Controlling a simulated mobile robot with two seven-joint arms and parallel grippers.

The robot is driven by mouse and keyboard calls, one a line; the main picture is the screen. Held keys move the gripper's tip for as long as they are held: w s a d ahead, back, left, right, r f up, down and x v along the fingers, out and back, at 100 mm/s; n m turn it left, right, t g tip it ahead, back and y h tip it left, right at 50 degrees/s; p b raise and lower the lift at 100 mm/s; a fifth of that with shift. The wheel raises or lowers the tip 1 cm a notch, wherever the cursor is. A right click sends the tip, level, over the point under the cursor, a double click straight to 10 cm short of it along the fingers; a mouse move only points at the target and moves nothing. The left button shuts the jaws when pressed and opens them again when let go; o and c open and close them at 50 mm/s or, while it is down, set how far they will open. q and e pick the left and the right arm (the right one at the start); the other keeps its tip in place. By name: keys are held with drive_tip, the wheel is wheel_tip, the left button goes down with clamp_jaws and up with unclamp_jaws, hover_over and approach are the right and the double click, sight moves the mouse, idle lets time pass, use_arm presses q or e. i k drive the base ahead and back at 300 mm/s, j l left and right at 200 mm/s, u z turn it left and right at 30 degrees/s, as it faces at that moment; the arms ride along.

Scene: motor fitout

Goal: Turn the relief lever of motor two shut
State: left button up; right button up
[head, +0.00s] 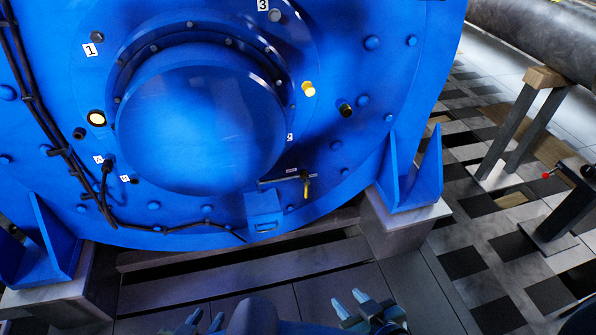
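A large blue motor (350,120) fills the upper left of the head view. I cannot tell from the picture whether it is motor two. Low on its face, right of the round blue hub, a small valve with a yellow lever (306,189) sits at the end of a thin horizontal pipe. The lever hangs roughly straight down. Tiny labels beside it are unreadable. My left gripper (205,318) is at the bottom edge, partly cut off, fingers apart. My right gripper (350,297) is right of it, below the lever, fingers apart and empty. Both are clear of the motor.
A blue box (263,213) juts out below the pipe. A blue bracket foot (414,180) stands on a grey block to the right. Black cable (105,190) runs down the motor's left side. A stand with a red knob (547,175) is far right. Checkered floor lies between.

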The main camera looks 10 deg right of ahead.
sight(307, 183)
drive_tip(key=i+l+u, duration=0.1)
drive_tip(key=i+l, duration=0.35)
drive_tip(key=l, duration=0.2)
drive_tip(key=i+l+u, duration=0.15)
drive_tip(key=i+l, duration=0.15)
drive_tip(key=l, duration=0.25)
drive_tip(key=i+l+u, duration=0.1)
drive_tip(key=l, duration=0.3)
drive_tip(key=i+l, duration=0.1)
drive_tip(key=l, duration=0.3)
drive_tip(key=i+l+u, duration=0.1)
drive_tip(key=l, duration=0.3)
drive_tip(key=i+l, duration=0.15)
drive_tip(key=l, duration=0.25)
drive_tip(key=u, duration=0.05)
